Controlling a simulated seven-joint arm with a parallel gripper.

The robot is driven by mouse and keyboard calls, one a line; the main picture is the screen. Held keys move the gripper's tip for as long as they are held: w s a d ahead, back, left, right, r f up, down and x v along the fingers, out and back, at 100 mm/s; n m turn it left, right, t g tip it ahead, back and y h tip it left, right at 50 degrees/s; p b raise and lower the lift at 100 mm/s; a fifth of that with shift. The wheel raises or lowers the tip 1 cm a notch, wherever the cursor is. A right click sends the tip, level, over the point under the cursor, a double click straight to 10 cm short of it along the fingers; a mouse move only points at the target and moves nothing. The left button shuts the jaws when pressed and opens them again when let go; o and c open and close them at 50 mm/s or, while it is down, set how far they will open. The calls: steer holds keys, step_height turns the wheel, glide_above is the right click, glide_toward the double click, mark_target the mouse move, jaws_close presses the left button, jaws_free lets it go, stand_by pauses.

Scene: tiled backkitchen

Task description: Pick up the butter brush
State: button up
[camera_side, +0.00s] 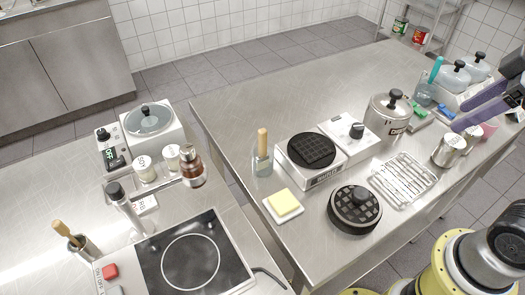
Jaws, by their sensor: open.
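A brush with a pale wooden handle (262,140) stands upright in a clear glass jar (262,165) on the steel table, just behind a yellow butter block (283,202) on a white dish. Its bristle end inside the jar is hard to make out. My gripper (468,108) shows at the right edge, with purple fingers pointing left. It is open, with nothing seen between the fingers, above the table's right side and far from the brush. The rest of my gripper is cut off by the frame.
A waffle iron (312,152) stands right of the jar, its round lid (355,208) in front. Another wooden-handled tool (68,235) stands on the left counter. Table behind the jar is clear.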

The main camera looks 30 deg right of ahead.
steer(key=w+a+r+n+g, duration=0.2)
steer(key=w+a+r+n, duration=0.3)
steer(key=w+r, duration=0.4)
steer(key=n+g, duration=0.3)
steer(key=n, duration=0.6)
glide_above(262, 156)
steer(key=f, duration=1.8)
steer(key=shift+w+d, duration=0.15)
steer(key=shift+w, duration=0.2)
steer(key=shift+d+f, duration=0.15)
steer(key=shift+f, duration=3.1)
steer(key=shift+c, duration=0.3)
